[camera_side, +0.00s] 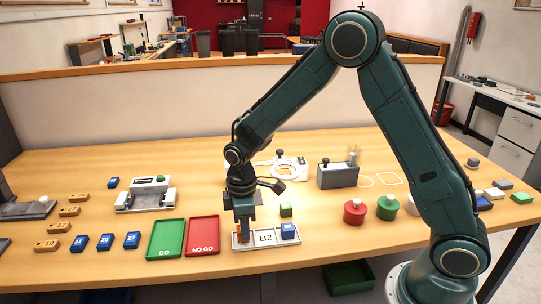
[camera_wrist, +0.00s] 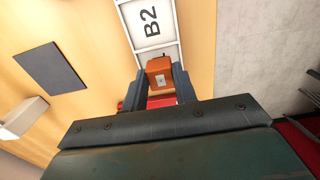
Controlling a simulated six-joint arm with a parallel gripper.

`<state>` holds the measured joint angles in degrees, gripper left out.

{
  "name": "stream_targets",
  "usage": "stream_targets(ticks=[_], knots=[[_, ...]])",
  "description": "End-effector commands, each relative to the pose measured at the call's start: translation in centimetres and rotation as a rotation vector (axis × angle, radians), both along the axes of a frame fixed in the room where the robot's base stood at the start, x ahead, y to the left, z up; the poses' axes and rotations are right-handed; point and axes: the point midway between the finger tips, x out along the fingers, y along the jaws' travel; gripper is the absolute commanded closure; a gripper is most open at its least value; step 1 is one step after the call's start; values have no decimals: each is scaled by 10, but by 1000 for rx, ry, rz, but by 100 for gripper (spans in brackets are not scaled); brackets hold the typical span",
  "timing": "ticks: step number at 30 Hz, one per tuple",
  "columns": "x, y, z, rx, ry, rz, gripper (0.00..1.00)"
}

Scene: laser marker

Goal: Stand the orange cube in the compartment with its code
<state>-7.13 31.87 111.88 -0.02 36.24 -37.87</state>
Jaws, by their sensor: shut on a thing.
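The orange cube (camera_wrist: 160,72) sits between the two fingers of my gripper (camera_wrist: 158,78) in the wrist view, with a small pale mark on the face towards the camera. My gripper (camera_side: 243,225) is shut on it and points down at the left end of the white tray (camera_side: 270,246). The tray has a "B2" label in its middle; the label also shows in the wrist view (camera_wrist: 150,22). A blue cube (camera_side: 289,231) stands in the tray's right part. The fingers hide much of the orange cube in the side view, and I cannot tell whether it touches the tray floor.
The red NO GO tray (camera_side: 202,236) lies close left of the white tray, with the green GO tray (camera_side: 165,239) beyond it. A green cube (camera_side: 286,210) stands just behind. A grey block fixture (camera_side: 337,176) and red and green round pieces (camera_side: 355,211) are to the right.

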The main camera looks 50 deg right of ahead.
Motion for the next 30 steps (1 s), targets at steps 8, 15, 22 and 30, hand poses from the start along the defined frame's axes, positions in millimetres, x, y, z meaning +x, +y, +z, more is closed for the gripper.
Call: stream_targets(ticks=[8,15,22,30], knots=[[0,0,-2,0,0,0,97],[0,0,-5,0,0,0,97],[0,0,-6,0,0,0,97],[0,0,-6,0,0,0,97]])
